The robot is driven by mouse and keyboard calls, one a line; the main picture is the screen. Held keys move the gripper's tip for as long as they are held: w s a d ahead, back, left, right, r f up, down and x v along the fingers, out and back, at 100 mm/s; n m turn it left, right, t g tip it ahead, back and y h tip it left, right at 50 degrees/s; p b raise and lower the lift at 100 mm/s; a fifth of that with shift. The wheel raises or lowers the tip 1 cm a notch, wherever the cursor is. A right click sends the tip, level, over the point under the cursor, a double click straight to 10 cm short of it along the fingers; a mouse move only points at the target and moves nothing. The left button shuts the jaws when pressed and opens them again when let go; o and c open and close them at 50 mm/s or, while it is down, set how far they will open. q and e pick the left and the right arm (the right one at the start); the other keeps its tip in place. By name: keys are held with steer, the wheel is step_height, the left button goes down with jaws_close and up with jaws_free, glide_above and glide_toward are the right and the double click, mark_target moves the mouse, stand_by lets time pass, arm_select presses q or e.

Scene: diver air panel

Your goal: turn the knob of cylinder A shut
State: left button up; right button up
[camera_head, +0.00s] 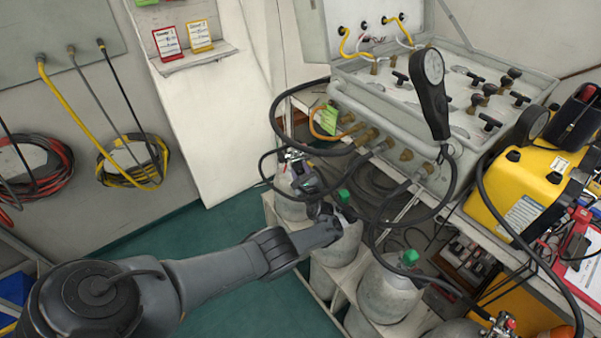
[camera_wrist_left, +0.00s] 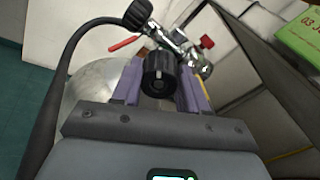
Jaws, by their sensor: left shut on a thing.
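My left gripper (camera_head: 299,168) reaches over the rear gas cylinder (camera_head: 290,207) in the rack. In the left wrist view its two purple fingers (camera_wrist_left: 162,84) stand on either side of a ribbed black knob (camera_wrist_left: 158,72) and are shut on it. The knob sits on a chrome valve (camera_wrist_left: 180,45) above the pale rounded cylinder top (camera_wrist_left: 95,85). I cannot read a letter on this cylinder. In the head view the knob is mostly hidden by the gripper. My right gripper is not in view.
A black hose (camera_wrist_left: 62,60) curves close by on the left in the wrist view. Other cylinders with green caps (camera_head: 388,290) stand nearer. The air panel (camera_head: 385,125) with gauge and hoses is just right. Open green floor (camera_head: 215,280) lies left.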

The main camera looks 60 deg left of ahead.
arm_select(q)
steer(key=m, duration=0.3)
steer(key=shift+f+m, duration=0.1)
steer(key=shift+m, duration=0.3)
steer(key=m+b, duration=0.1)
steer(key=m, duration=0.9)
steer(key=shift+m+y, duration=0.3)
steer(key=shift+m, duration=0.1)
steer(key=m+p, duration=0.1)
steer(key=m, duration=0.2)
steer(key=shift+m+p, duration=0.5)
steer(key=shift+m, duration=0.4)
steer(key=m+p, duration=0.2)
steer(key=m, duration=0.1)
steer(key=shift+m+p, duration=0.75)
steer(key=shift+m, duration=1.05)
